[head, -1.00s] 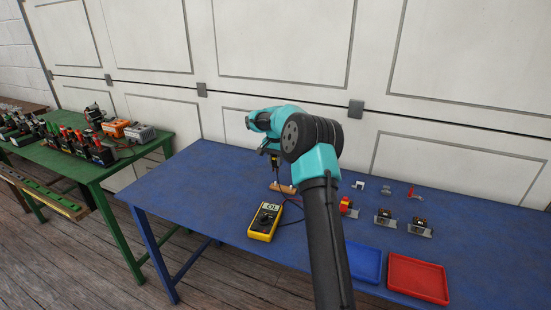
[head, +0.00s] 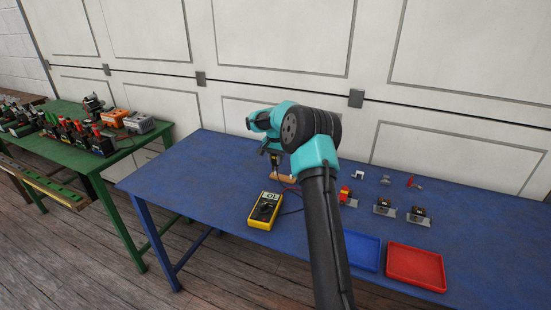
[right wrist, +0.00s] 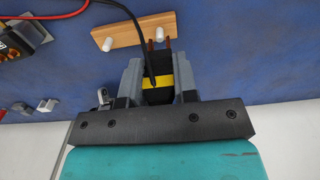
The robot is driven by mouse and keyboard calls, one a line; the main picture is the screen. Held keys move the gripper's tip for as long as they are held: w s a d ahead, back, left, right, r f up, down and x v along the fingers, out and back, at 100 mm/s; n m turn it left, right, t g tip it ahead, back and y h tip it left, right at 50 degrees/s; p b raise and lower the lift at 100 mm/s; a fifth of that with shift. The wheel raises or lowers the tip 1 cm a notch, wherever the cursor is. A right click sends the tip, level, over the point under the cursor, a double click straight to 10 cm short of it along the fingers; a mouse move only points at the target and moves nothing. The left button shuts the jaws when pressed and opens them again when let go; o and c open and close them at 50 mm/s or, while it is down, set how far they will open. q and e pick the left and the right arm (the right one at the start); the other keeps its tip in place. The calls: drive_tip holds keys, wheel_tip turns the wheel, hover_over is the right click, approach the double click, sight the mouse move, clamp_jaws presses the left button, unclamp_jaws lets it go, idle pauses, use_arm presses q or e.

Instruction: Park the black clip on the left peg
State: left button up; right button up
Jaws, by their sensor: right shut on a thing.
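My right gripper (head: 273,158) is above the blue bench, over a small wooden block (head: 285,178). In the right wrist view it is shut on the black clip (right wrist: 158,94), which has a yellow band and a black lead. Two reddish prongs of the clip point at the block (right wrist: 130,36). The block carries two white pegs. The prongs appear on either side of the right-hand peg (right wrist: 160,34) in that view; I cannot tell whether they touch it. The other peg (right wrist: 108,44) stands free. My left gripper is not in view.
A yellow multimeter (head: 265,209) lies left of my right arm. Small metal parts, a blue tray (head: 362,250) and a red tray (head: 416,266) are to the right. A red lead (right wrist: 50,15) crosses near the block. The bench's left part is clear.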

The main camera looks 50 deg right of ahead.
drive_tip(key=shift+f, duration=0.85)
drive_tip(key=o, duration=0.8)
drive_tip(key=shift+r, duration=4.3)
